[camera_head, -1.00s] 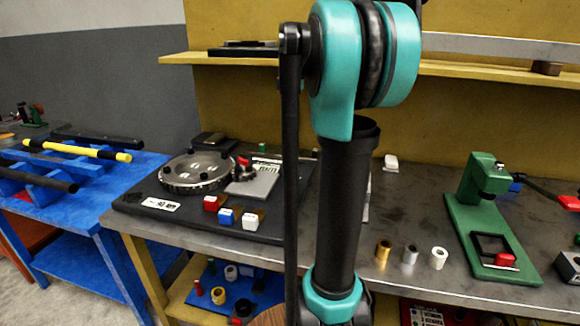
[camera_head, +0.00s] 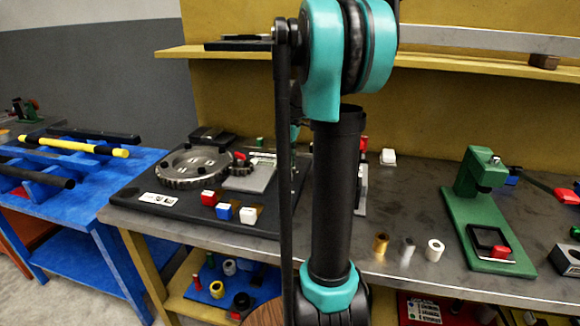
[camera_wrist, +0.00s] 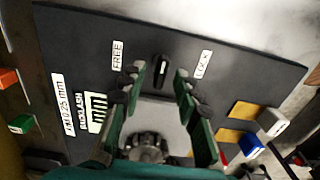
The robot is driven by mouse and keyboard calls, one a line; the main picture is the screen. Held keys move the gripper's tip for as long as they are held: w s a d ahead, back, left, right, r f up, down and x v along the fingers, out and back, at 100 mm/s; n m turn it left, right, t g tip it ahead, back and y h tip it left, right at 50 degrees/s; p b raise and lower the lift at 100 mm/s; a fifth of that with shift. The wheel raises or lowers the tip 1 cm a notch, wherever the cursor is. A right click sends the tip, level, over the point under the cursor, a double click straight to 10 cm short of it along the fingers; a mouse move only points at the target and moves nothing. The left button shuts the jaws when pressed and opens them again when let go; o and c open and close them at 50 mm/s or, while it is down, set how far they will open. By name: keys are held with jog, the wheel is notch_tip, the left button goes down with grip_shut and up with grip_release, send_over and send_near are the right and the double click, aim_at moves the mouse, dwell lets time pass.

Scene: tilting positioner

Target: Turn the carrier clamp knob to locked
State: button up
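The clamp knob (camera_wrist: 161,70) is a small black bar handle with a white mark, seen in the wrist view on a dark board (camera_wrist: 230,75). It stands roughly upright in the picture, between a "FREE" label (camera_wrist: 117,55) on the left and a "LOCK" label (camera_wrist: 203,63) on the right. My gripper (camera_wrist: 158,77) is open, with its green fingers and dark tips on either side of the knob. I cannot tell whether the tips touch it. The grey carrier plate (camera_head: 252,178) shows in the head view, where my arm hides the gripper and knob.
A toothed disc (camera_head: 195,168) lies left of the plate. Red (camera_head: 208,198), blue (camera_head: 224,212) and white (camera_head: 248,215) blocks sit at the board's front. A green press (camera_head: 480,220) and several small rings (camera_head: 380,243) are on the bench to the right.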

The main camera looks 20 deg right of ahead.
jog(key=shift+f, duration=0.45)
grip_shut()
